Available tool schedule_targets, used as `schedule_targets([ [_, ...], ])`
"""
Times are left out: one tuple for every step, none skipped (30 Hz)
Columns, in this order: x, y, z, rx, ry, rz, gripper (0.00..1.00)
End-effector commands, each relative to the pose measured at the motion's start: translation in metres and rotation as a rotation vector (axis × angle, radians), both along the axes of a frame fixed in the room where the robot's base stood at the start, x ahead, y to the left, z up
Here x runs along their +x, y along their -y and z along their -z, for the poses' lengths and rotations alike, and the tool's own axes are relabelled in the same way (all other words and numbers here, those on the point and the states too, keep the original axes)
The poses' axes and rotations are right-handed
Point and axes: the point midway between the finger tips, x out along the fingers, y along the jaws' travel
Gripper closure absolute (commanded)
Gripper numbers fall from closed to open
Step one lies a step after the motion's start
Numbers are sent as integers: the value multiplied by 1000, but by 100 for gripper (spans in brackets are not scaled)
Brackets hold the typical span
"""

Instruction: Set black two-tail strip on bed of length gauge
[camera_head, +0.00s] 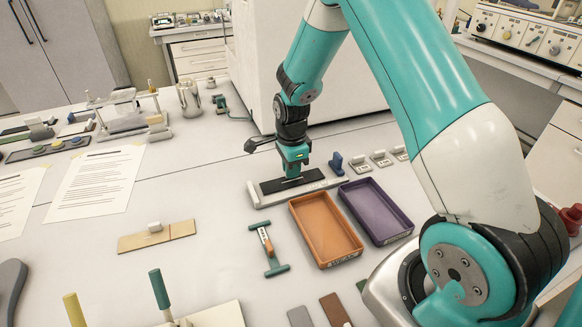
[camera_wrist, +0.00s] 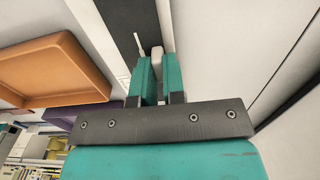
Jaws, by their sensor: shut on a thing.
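The black strip (camera_head: 272,187) lies along the pale length gauge (camera_head: 258,200), over its bed, in the head view; it shows on both sides of my gripper (camera_head: 293,176). Whether it rests fully on the bed is not clear, and its tails cannot be made out. My gripper points down over the strip's middle. In the wrist view the fingers (camera_wrist: 154,82) are closed around a small light block (camera_wrist: 156,56), seemingly the strip's grip tab, with a dark band (camera_wrist: 132,20) beyond it.
An orange tray (camera_head: 305,238) and a purple tray (camera_head: 368,205) stand just in front and to the right of the gauge. A blue piece (camera_head: 336,163) and small grey labelled blocks (camera_head: 380,158) sit behind them. A green-handled tool (camera_head: 268,250) lies in front.

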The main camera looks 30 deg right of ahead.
Motion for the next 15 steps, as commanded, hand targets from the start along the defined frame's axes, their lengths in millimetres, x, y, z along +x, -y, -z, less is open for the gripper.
schedule_targets([
  [0,0,2,0,0,0,100],
  [0,0,2,0,0,0,87],
  [0,0,1,0,0,0,78],
  [0,0,1,0,0,0,71],
  [0,0,1,0,0,0,64],
  [0,0,1,0,0,0,60],
  [0,0,1,0,0,0,60],
  [0,0,1,0,0,0,60],
  [0,0,1,0,0,0,60],
  [0,0,1,0,0,0,60],
  [0,0,1,0,0,0,60],
  [0,0,1,0,0,0,60],
  [0,0,1,0,0,0,60],
  [0,0,1,0,1,0,60],
  [0,0,-1,0,2,0,60],
])
